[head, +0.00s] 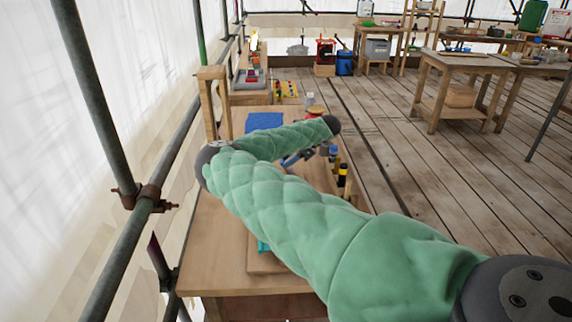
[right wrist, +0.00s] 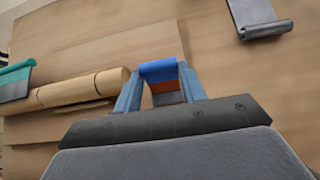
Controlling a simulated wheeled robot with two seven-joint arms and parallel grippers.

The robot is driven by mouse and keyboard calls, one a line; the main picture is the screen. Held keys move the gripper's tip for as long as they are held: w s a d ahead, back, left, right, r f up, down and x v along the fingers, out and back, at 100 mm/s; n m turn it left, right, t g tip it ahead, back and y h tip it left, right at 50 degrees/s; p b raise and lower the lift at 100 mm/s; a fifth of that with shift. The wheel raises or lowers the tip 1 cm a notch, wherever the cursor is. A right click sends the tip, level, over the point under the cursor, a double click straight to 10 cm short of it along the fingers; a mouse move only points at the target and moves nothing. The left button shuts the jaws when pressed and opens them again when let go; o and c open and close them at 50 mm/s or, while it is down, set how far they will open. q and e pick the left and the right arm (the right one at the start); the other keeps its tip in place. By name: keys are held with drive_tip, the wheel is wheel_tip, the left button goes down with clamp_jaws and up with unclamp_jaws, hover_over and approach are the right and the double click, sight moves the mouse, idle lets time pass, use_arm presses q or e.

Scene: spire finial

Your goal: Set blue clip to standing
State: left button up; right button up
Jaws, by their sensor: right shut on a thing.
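In the right wrist view my right gripper (right wrist: 160,92) is shut on the blue clip (right wrist: 158,70), which sits between its two fingers. The clip shows a rounded blue top with an orange band and a grey part below it. Bare wood lies behind it; I cannot tell whether the clip touches it. In the head view the right gripper (head: 298,157) shows only in part behind my green padded arm, and the clip cannot be made out there. My left gripper is not in view.
In the right wrist view a teal clip (right wrist: 15,78) lies at left, a grey clip (right wrist: 260,18) at upper right and a wooden rod (right wrist: 80,90) beside the gripper.

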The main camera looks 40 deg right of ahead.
drive_tip(key=shift+s+d+t+y, duration=0.2)
drive_tip(key=shift+d+t+y, duration=0.1)
drive_tip(key=shift+y, duration=0.1)
drive_tip(key=shift+d, duration=0.15)
drive_tip(key=shift+s+d+t+y, duration=0.2)
drive_tip(key=shift+t+y, duration=0.2)
drive_tip(key=shift+y, duration=0.3)
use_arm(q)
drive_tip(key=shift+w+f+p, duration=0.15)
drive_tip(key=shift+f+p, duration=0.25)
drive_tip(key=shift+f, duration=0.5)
use_arm(e)
drive_tip(key=shift+s+d+f+y, duration=0.1)
drive_tip(key=shift+d+f+y, duration=0.1)
drive_tip(key=shift+y, duration=0.2)
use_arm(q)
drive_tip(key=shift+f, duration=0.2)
use_arm(e)
drive_tip(key=shift+a, duration=0.1)
drive_tip(key=o, duration=1)
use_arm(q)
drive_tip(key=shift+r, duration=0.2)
